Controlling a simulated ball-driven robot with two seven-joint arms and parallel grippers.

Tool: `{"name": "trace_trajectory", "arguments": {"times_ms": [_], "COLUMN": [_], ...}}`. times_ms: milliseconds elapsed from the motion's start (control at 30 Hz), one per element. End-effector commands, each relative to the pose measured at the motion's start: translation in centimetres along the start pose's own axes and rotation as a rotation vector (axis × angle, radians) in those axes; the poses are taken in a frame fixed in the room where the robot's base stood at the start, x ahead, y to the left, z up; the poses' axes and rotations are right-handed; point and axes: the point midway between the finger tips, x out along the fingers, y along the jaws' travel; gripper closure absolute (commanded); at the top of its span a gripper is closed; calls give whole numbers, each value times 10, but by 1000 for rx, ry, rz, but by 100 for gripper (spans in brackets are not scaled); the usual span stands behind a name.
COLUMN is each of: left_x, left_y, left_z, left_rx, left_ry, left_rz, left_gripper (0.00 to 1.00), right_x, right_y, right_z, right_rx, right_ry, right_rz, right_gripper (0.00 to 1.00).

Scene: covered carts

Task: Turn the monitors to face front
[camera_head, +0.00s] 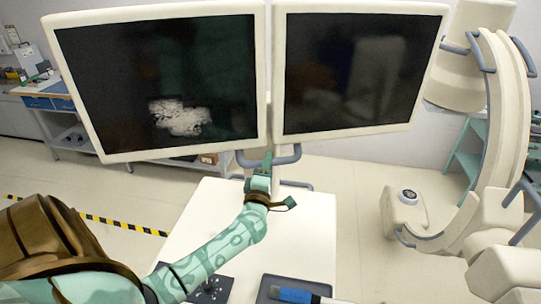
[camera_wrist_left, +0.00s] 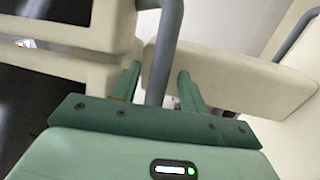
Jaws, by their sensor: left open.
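The left monitor (camera_head: 160,80) has a dark screen in a cream frame, with a white patch low on the screen. The right monitor (camera_head: 352,70) stands beside it, also dark in a cream frame. Both screens show toward the head camera, and the left one looks tilted. Blue-grey handles (camera_head: 285,157) sit below the gap between them. My left gripper (camera_head: 262,166) is at these handles. In the left wrist view, its green fingers (camera_wrist_left: 158,88) are open, with a blue-grey handle bar (camera_wrist_left: 164,50) between them. Contact cannot be told. My right gripper is not in view.
A white cart top (camera_head: 300,235) lies below the monitors, with a dark tray and a blue item (camera_head: 295,295) at its front edge. A large cream C-shaped machine (camera_head: 490,130) stands at right. A workbench (camera_head: 45,95) is at back left. Floor shows on both sides.

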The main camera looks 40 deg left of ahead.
Motion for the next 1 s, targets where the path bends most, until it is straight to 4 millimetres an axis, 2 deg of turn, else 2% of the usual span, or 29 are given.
{"name": "trace_trajectory", "arguments": {"times_ms": [100,200,567,667,733,900,1000], "left_x": [21,31,38,38,38,38,38], "left_y": [0,0,-1,-1,-1,-1,-1], "left_z": [0,0,0,0,0,0,-2], "left_rx": [1,1,1,1,1,0,-8], "left_ry": [0,0,0,0,0,-11,-80], "left_rz": [1,0,-1,-1,-1,1,11], "left_gripper": [57,57,57,79,99,100,100], "right_x": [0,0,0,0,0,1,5], "right_y": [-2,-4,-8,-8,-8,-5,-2], "right_z": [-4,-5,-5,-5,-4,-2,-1], "right_rx": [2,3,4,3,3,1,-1], "right_ry": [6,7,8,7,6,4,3], "right_rz": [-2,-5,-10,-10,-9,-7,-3], "right_gripper": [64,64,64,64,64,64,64]}}
